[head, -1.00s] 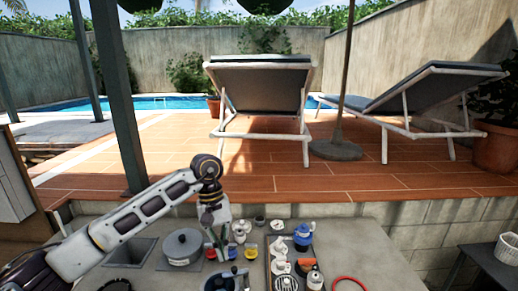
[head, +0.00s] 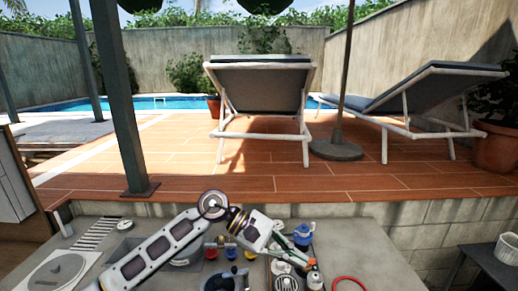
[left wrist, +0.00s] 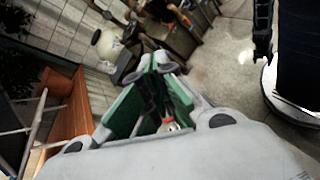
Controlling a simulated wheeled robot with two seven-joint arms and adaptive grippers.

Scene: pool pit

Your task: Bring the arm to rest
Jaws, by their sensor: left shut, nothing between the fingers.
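My left arm comes in from the lower left of the head view and bends at a dark round joint over the counter. My left gripper (head: 297,258) points right and down over the dark tray of small items. It is shut and holds nothing that I can see. It also shows in the left wrist view (left wrist: 161,75), with green finger pads and grey links. The gripper hides part of the tray, and I cannot tell whether it touches anything there. My right gripper is not in view.
The grey counter (head: 370,235) holds a blue-topped pot (head: 303,235), a white bottle with an orange cap (head: 314,279), a red ring (head: 348,283) and several small cups. A round lid (head: 60,269) lies at left. Counter space right of the tray is mostly clear.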

